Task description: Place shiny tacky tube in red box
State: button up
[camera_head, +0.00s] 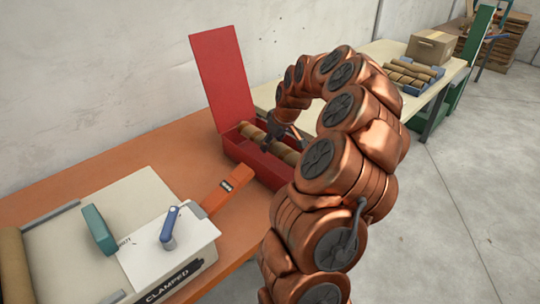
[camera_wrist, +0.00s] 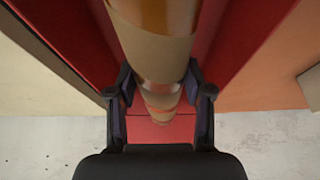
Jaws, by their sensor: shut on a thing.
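The red box (camera_head: 236,147) stands on the orange bench with its tall red lid (camera_head: 220,78) raised. A long brown tube (camera_head: 285,152) with glossy bands lies along the inside of the box. In the wrist view the tube (camera_wrist: 155,45) runs away from the camera between red walls, with shiny amber bands and dull tan bands. My gripper (camera_head: 272,133) reaches down into the box from above. In the wrist view its two dark fingers (camera_wrist: 160,103) are on either side of the tube, shut on it. Part of the tube is hidden by my arm.
A clamped winder block (camera_head: 165,270) with a blue lever (camera_head: 169,228) and a teal piece (camera_head: 98,230) sits at the front left. An orange bar (camera_head: 228,189) lies near the box. A further table holds a blue tray (camera_head: 411,86) of tubes and a cardboard box (camera_head: 431,46).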

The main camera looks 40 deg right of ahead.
aim_at(272, 164)
jog(key=shift+f, duration=2.8)
jog(key=shift+f, duration=0.1)
jog(key=o, duration=1.2)
